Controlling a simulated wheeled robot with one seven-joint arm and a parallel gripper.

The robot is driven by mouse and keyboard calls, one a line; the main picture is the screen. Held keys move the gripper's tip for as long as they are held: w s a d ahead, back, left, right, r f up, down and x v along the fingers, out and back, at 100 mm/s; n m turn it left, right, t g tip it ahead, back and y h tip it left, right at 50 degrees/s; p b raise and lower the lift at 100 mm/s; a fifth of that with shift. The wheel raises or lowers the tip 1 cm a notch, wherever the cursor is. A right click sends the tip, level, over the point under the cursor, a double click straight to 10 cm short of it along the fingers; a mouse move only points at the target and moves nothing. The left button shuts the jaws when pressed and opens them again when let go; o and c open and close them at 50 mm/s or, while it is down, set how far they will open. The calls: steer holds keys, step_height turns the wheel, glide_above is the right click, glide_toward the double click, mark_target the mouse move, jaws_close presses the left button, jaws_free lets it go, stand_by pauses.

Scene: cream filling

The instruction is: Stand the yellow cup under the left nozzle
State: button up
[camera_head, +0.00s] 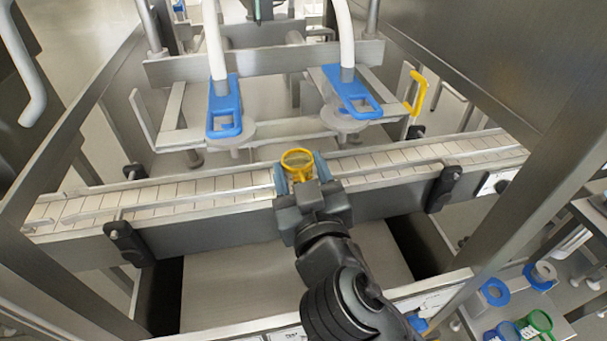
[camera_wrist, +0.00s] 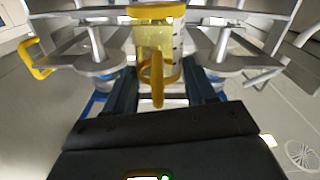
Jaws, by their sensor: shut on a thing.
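The yellow cup (camera_head: 298,158) with clear walls is upright between the two fingers of my gripper (camera_head: 301,172), which is shut on it. In the wrist view the cup (camera_wrist: 155,38) shows its yellow rim and a yellow handle toward me, between the fingers (camera_wrist: 162,92). The cup is at the conveyor (camera_head: 190,190), between the two nozzles and nearer to me than both. The left nozzle (camera_head: 238,139), below a blue lever, is to the cup's left. I cannot tell whether the cup's base touches the belt; the gripper hides it.
The right nozzle (camera_head: 346,121) has its own blue lever (camera_head: 350,93). A yellow handle (camera_head: 416,93) is at the right. Black brackets (camera_head: 130,243) stick out along the belt's near side. Several coloured cups (camera_head: 538,322) are at the lower right. The belt left of my gripper is clear.

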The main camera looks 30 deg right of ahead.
mark_target(294, 154)
steer(key=shift+p+x, duration=1.25)
steer(key=shift+x, duration=2.45)
steer(key=shift+f+b, duration=1.3)
steer(key=shift+f, duration=0.9)
steer(key=shift+w+a+b, duration=0.5)
steer(key=shift+a+b, duration=0.45)
steer(key=shift+a, duration=0.65)
steer(key=shift+w+a+b, duration=0.5)
steer(key=shift+a+b, duration=0.45)
steer(key=shift+a, duration=0.6)
steer(key=shift+w+a+b, duration=0.5)
steer(key=shift+a+b, duration=0.45)
steer(key=shift+a, duration=0.65)
steer(key=shift+a+f+b, duration=0.15)
steer(key=shift+a+b, duration=0.1)
steer(key=shift+b, duration=0.2)
steer(key=o, duration=1.3)
